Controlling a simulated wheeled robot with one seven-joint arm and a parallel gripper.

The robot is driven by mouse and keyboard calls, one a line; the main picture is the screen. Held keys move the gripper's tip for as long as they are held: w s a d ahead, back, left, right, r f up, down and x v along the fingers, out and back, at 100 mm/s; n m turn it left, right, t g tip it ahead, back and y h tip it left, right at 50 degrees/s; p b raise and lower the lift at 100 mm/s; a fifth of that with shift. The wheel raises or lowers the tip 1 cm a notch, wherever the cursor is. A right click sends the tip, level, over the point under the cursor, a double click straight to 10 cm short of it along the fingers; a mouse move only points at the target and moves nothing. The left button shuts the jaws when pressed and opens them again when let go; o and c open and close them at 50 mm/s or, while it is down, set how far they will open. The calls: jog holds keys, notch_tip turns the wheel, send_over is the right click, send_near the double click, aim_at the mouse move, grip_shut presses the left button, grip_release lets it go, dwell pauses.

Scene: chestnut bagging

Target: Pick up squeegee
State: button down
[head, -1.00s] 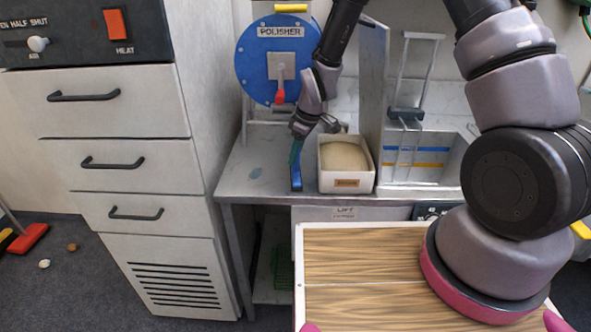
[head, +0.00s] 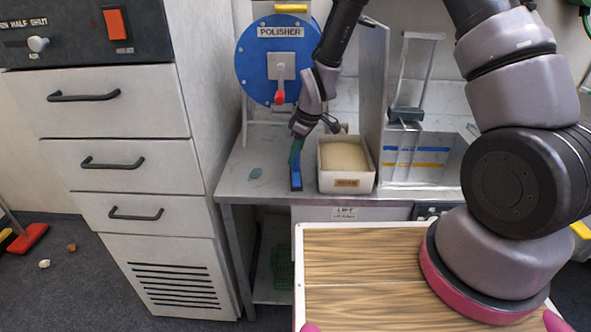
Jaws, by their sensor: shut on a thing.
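The squeegee (head: 296,176) is a blue and green tool at the left of the worktop, just left of a white box. Its green upper part (head: 296,152) meets my gripper (head: 300,134), which is shut on it from above. The blue lower part reaches down to the front edge of the worktop. I cannot tell whether it still touches the surface. The fingertips are small and partly hidden by the gripper body.
The white box (head: 326,181) of pale material stands close right of the squeegee. A grey upright panel (head: 372,85) and a bin with blue and yellow stripes (head: 440,172) are further right. The blue polisher disc (head: 255,62) is behind. The worktop's left part (head: 240,178) is mostly clear.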

jog(key=shift+r, duration=0.1)
jog(key=shift+s+r, duration=0.15)
jog(key=shift+r, duration=0.4)
notch_tip(320, 180, up, 6)
jog(key=shift+f, duration=0.25)
jog(key=s, duration=1.9)
jog(key=shift+s+a, duration=0.35)
jog(key=shift+r, duration=0.1)
